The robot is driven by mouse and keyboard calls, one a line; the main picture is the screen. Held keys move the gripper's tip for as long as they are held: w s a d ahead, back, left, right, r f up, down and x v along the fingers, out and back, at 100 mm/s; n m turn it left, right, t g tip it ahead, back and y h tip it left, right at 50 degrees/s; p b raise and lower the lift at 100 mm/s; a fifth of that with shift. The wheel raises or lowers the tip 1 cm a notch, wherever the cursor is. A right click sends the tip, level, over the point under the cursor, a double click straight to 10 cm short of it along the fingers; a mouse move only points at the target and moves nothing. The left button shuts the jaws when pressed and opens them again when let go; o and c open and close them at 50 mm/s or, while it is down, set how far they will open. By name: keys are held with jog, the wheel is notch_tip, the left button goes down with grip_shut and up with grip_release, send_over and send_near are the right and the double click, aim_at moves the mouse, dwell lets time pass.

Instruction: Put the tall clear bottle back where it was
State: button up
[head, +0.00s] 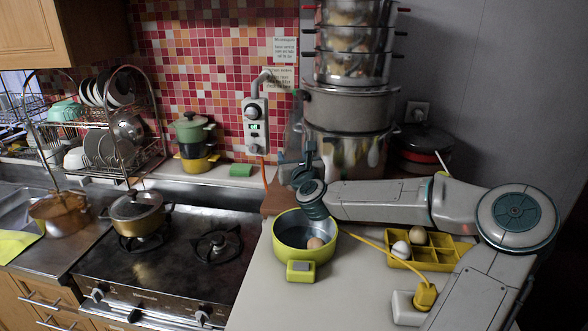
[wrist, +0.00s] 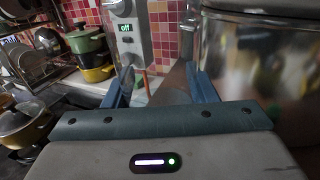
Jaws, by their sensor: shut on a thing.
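My gripper (head: 298,160) is beside the big steel pots at the back of the counter, its fingers pointing away from me. In the wrist view the two blue fingers (wrist: 160,82) stand apart with a see-through shape between them. The tall clear bottle (head: 294,128) shows only faintly in the head view, as a pale upright form just left of the pots. My gripper is shut on it. Its outline is hard to make out, and its lower part is hidden by my gripper; I cannot tell whether its base touches anything.
Stacked steel pots (head: 348,105) stand close on the right. A wall unit (head: 255,125) reading "off" is behind, to the left. A stove (head: 165,265) lies left.

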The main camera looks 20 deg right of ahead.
jog(key=shift+f, duration=1.85)
jog(key=shift+f, duration=0.1)
jog(key=o, duration=1.3)
jog(key=shift+s, duration=0.25)
jog(key=b+v, duration=0.1)
jog(key=v, duration=1)
jog(key=shift+s, duration=0.25)
